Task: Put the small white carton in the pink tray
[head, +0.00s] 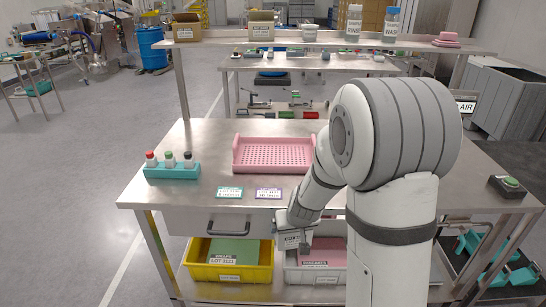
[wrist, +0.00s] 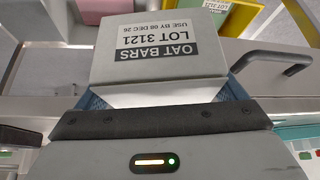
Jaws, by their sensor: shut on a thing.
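The small white carton (wrist: 160,50), labelled "OAT BARS LOT 3121", is between the blue-padded fingers of my gripper (wrist: 162,95) in the wrist view. My gripper is shut on it. In the head view, my gripper (head: 296,228) hangs in front of the table's front edge, below the tabletop, with the carton (head: 290,241) at its end. My arm hides part of this area. The pink tray (head: 272,170) lies on the tabletop, behind and above my gripper in the picture. Its perforated floor looks empty; my arm covers its right end.
A teal rack (head: 172,172) with three capped bottles stands left on the table (head: 205,150). Two label cards (head: 229,192) lie near the front edge, above a drawer (head: 225,222). A yellow bin (head: 228,275) and a pale bin (head: 315,276) sit on the lower shelf.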

